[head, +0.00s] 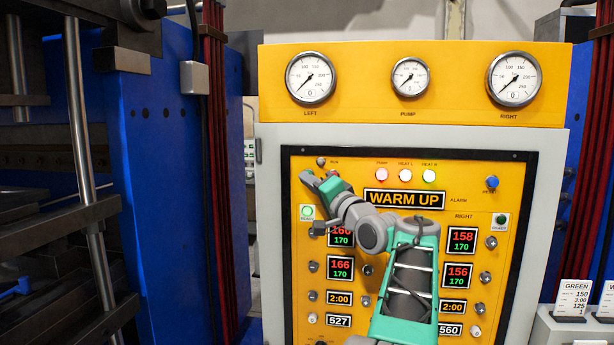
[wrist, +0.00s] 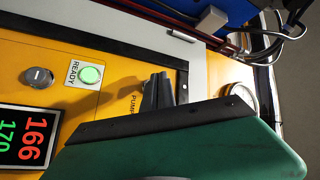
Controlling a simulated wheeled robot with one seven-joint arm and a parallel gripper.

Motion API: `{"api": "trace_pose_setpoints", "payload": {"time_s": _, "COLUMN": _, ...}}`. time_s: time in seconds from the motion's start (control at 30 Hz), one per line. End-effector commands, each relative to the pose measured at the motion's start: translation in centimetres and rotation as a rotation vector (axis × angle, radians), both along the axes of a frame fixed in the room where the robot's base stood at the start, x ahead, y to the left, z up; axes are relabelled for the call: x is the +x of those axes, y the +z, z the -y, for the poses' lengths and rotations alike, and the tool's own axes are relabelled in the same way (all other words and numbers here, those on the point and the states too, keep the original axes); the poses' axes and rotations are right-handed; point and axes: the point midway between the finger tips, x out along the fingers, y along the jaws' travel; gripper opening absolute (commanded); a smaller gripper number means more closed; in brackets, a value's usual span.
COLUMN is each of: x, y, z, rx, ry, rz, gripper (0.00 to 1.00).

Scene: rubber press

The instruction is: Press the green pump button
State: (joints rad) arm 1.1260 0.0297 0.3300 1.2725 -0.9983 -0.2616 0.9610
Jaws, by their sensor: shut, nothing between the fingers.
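My gripper (head: 308,177) is at the upper left of the yellow control panel (head: 370,280), with its fingers shut and empty. In the wrist view the dark fingertips (wrist: 158,88) are close to the panel, beside the printed word PUMP. I cannot see a green pump button there; the fingers and the green gripper body may cover it. Whether the fingertips touch the panel cannot be told. A lit green READY lamp (head: 307,212) is just below the gripper; it also shows in the wrist view (wrist: 90,75).
A small knob (head: 321,161) is just above my gripper. Lit PUMP (head: 381,175) and HEAT lamps sit above the WARM UP sign (head: 404,199). A blue RESET button (head: 492,182) is at right. The blue press frame (head: 160,200) stands left of the panel.

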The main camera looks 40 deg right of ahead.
Motion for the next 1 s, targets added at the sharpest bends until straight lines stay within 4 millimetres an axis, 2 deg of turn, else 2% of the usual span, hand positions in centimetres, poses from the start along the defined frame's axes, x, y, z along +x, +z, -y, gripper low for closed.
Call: {"api": "trace_pose_setpoints", "payload": {"time_s": 1.0, "x": 0.54, "y": 0.04, "z": 0.71, "rx": 0.0, "ry": 0.0, "rz": 0.0, "gripper": 0.0}}
